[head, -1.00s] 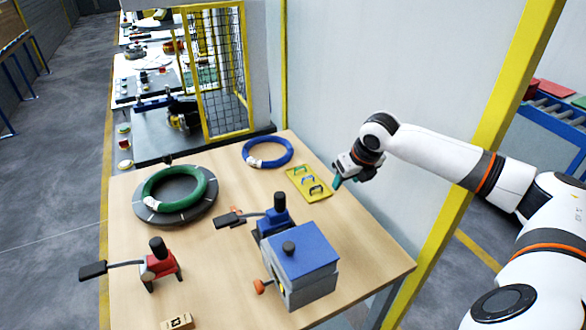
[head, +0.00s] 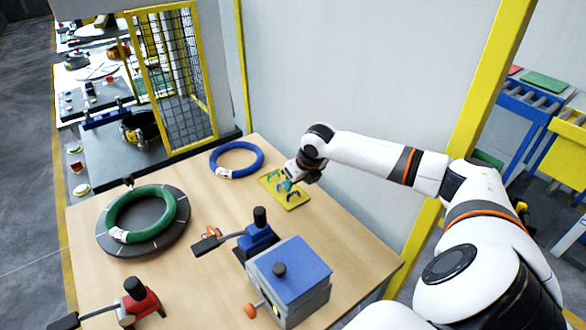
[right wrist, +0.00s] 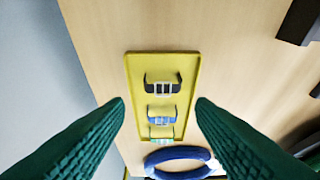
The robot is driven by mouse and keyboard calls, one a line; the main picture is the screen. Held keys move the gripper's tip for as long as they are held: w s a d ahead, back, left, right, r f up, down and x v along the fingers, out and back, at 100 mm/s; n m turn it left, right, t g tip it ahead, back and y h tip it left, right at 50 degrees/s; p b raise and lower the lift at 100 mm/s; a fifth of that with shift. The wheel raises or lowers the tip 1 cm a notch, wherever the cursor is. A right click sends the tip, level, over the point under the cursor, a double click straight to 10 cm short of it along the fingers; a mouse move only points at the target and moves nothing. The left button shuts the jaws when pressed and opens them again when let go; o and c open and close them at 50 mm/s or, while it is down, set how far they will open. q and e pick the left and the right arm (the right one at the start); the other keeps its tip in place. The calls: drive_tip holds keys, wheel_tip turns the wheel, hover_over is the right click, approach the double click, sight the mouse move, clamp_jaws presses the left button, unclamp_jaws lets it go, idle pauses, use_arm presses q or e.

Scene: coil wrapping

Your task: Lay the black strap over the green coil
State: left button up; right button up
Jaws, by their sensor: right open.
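The green coil (head: 164,229) lies on a dark round turntable (head: 113,245) at the left of the table. A yellow tray (right wrist: 150,62) holds a black strap (right wrist: 163,87), a blue strap (right wrist: 161,116) and a green strap (right wrist: 161,133) in a row. The black strap is nearest the tray's near end and also shows in the head view (head: 293,197). My right gripper (head: 286,184) is open and empty above the tray. In the right wrist view its green fingers (right wrist: 160,104) stand apart on either side of the row. My left gripper is not in view.
A blue coil (head: 260,155) lies behind the tray. A blue toggle clamp (head: 257,236) and a grey box with a blue lid (head: 290,278) stand in front of it. A red clamp (head: 140,302) is at the front left. Bare table lies between turntable and tray.

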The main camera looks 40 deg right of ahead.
sight(293, 193)
drive_tip(key=x, duration=0.1)
drive_tip(key=p+x, duration=0.1)
drive_tip(key=x, duration=0.1)
drive_tip(key=shift+s+a+f, duration=0.2)
drive_tip(key=shift+s+f, duration=0.05)
drive_tip(key=shift+f, duration=0.15)
drive_tip(key=shift+w+f, duration=0.25)
drive_tip(key=shift+f, duration=0.3)
drive_tip(key=c, duration=0.7)
